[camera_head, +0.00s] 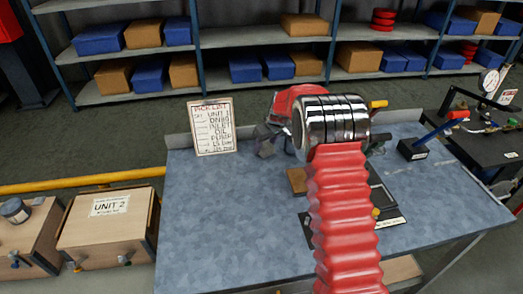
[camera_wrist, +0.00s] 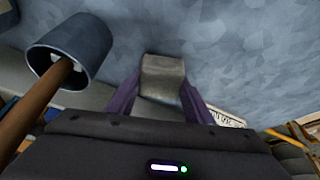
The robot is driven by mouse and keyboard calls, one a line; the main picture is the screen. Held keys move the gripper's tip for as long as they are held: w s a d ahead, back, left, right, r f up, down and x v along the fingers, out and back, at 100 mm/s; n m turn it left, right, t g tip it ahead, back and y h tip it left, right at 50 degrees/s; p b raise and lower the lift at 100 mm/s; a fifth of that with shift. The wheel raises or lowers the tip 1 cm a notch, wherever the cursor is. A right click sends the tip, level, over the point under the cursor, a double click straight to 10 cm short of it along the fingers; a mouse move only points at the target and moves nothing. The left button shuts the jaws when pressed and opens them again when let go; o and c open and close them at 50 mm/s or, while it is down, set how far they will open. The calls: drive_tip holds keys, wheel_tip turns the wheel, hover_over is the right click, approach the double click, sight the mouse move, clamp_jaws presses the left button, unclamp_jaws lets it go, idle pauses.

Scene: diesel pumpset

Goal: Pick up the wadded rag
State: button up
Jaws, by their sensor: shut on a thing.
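In the wrist view my gripper (camera_wrist: 161,88) has its two purple fingers on either side of a grey-beige lump, the wadded rag (camera_wrist: 162,72). The fingers close on its sides, and its far end sticks out past them. The blue-grey mottled surface lies behind it, and I cannot tell how far the rag is from that surface. In the head view my red arm and its shiny wrist cover the middle of the bench (camera_head: 240,220). The rag cannot be made out there.
In the wrist view a dark cylinder (camera_wrist: 62,45) with a brown rod is close to the left of the fingers. A pick list card (camera_head: 212,127) stands at the bench's back left. The bench's left part is clear.

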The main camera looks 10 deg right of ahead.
sight(265, 145)
drive_tip(key=c, duration=0.4)
wheel_tip(265, 145, up, 10)
idle(0.6)
drive_tip(key=o, duration=0.5)
drive_tip(key=shift+c, duration=1.4)
